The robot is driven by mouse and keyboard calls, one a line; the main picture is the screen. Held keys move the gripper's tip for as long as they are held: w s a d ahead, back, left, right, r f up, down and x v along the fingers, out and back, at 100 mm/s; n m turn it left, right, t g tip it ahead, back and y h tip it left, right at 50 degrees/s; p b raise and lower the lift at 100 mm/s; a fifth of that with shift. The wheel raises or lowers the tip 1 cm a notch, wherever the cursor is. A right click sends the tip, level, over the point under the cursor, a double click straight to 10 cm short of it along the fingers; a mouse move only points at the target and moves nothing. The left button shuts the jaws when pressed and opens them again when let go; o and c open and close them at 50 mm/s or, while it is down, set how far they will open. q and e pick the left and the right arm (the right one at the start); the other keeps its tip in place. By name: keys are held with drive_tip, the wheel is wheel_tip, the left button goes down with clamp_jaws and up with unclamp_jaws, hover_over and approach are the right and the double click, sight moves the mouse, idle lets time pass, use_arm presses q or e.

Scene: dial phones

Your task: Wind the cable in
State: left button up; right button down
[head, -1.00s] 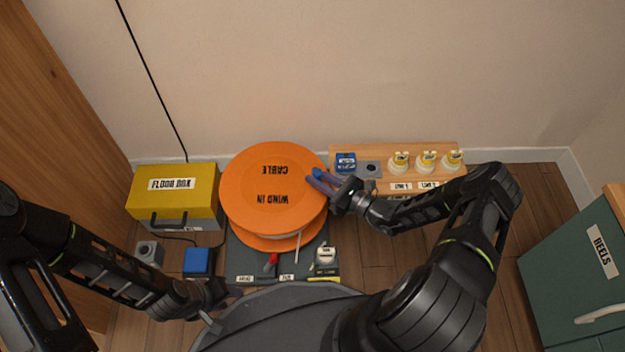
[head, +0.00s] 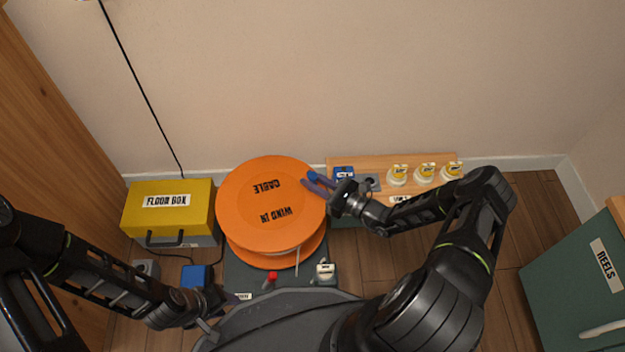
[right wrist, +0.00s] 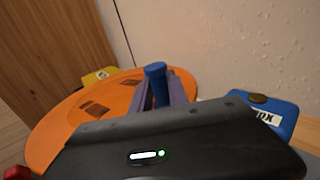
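The orange cable reel (head: 262,222), marked CABLE and WIND IN, stands near the wall with pale cable showing between its two discs. A blue knob (head: 315,177) stands at the upper right rim of its top disc; it also shows in the right wrist view (right wrist: 155,72). My right gripper (head: 322,184) has its purple fingers on either side of the knob, and in the right wrist view they (right wrist: 160,92) look closed on it. My left gripper (head: 232,298) is low in the head view, beside the reel's base, away from the reel; its finger gap is unclear.
A yellow floor box (head: 170,205) stands left of the reel, with a blue block (head: 197,277) below it. A red-topped lever (head: 270,279) sits in front of the reel. A wooden shelf (head: 440,160) with yellow-white plugs is at right. A green REELS cabinet (head: 570,275) stands far right.

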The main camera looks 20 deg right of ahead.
drive_tip(key=c, duration=1.3)
unclamp_jaws()
drive_tip(key=shift+s+d, duration=0.1)
drive_tip(key=p+v, duration=0.2)
drive_tip(key=v, duration=0.4)
drive_tip(key=shift+s+d, duration=0.2)
drive_tip(key=shift+s, duration=0.1)
use_arm(q)
drive_tip(key=shift+s+r, duration=0.2)
drive_tip(key=shift+r, duration=0.9)
use_arm(e)
drive_tip(key=shift+s+d, duration=0.25)
drive_tip(key=shift+s, duration=0.15)
use_arm(q)
drive_tip(key=shift+c, duration=0.4)
